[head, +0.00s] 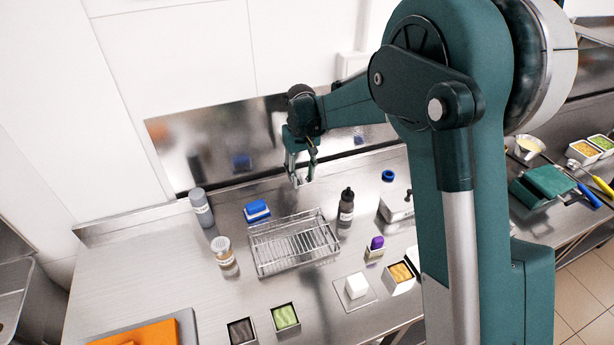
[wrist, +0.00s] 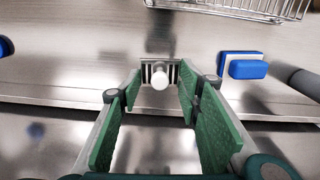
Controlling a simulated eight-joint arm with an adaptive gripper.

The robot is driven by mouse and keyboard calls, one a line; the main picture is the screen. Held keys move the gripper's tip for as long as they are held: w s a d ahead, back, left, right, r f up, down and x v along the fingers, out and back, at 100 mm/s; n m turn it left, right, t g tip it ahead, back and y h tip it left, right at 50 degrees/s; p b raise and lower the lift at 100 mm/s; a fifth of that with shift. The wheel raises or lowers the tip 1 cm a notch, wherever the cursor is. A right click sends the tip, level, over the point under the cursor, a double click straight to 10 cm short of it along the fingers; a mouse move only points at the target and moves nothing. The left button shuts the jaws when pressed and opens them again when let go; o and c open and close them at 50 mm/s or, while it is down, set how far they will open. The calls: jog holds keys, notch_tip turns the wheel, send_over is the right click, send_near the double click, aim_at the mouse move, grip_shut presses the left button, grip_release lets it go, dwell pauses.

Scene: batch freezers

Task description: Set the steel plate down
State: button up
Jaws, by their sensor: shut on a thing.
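My gripper (head: 302,182) hangs over the back of the steel counter, near the back panel. In the wrist view its green-padded fingers (wrist: 159,92) are shut on a small steel plate (wrist: 146,69) with dark slots and a round white knob on its face. The plate sits between the fingertips and appears to be above the counter; I cannot tell its exact height. In the head view the plate is too small and too covered by the fingers to make out clearly.
A wire rack (head: 293,243) stands in front of my gripper, with a blue sponge (head: 256,210) to its left and a dark bottle (head: 346,206) to its right. A grey bottle (head: 201,207) and a jar (head: 224,252) stand left. Bare counter (head: 140,265) lies at the far left.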

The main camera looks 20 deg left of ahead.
jog(key=w+d, duration=1.4)
jog(key=shift+r+m+p, duration=0.15)
jog(key=shift+m+p, duration=0.2)
jog(key=shift+m, duration=0.05)
jog(key=shift+w, duration=0.1)
jog(key=shift+f, duration=3.15)
jog(key=shift+f, duration=1.85)
jog(key=shift+f, duration=0.2)
jog(key=o, duration=0.9)
jog(key=shift+r, duration=0.15)
